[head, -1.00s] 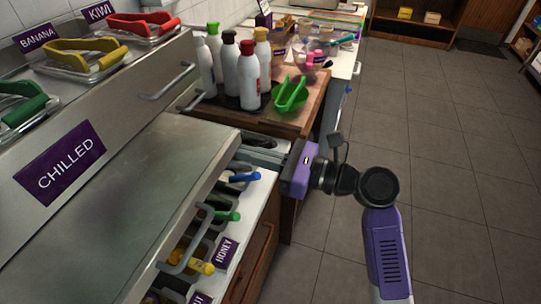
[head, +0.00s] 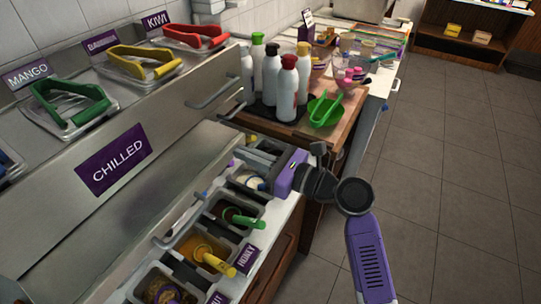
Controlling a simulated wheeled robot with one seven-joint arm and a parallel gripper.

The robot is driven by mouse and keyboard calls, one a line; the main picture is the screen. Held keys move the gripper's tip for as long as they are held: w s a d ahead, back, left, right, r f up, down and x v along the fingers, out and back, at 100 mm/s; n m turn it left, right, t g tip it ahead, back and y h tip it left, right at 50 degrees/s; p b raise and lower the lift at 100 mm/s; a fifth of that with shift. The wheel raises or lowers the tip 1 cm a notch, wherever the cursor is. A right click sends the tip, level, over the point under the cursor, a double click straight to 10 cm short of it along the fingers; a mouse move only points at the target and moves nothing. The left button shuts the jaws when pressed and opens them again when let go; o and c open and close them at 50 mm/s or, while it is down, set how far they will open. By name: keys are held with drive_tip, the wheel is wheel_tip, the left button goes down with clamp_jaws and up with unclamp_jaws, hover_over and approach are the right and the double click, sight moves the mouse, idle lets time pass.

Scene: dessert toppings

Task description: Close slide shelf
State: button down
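The slide shelf (head: 150,190) is a flat grey metal panel in front of the CHILLED unit. A bar handle (head: 172,238) runs along its right edge. The panel stands out partway over the counter, and the topping wells to its right are uncovered. My gripper (head: 258,158), with a purple body and dark grey fingers, is over the far end of the wells, pointing left. It is beyond the shelf's far right corner and apart from the handle. Whether its fingers are spread is unclear, and I see nothing held.
Wells (head: 205,250) with coloured ladle handles line the counter, near a HONEY label (head: 247,258). Bottles (head: 287,90) and a green scoop (head: 324,108) stand on a wooden board behind my gripper. Tongs on trays (head: 70,105) top the unit. The floor at right is clear.

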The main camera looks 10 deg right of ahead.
sight(203, 137)
drive_tip(key=x, duration=1.2)
drive_tip(key=shift+w+a, duration=0.2)
drive_tip(key=shift+w, duration=0.05)
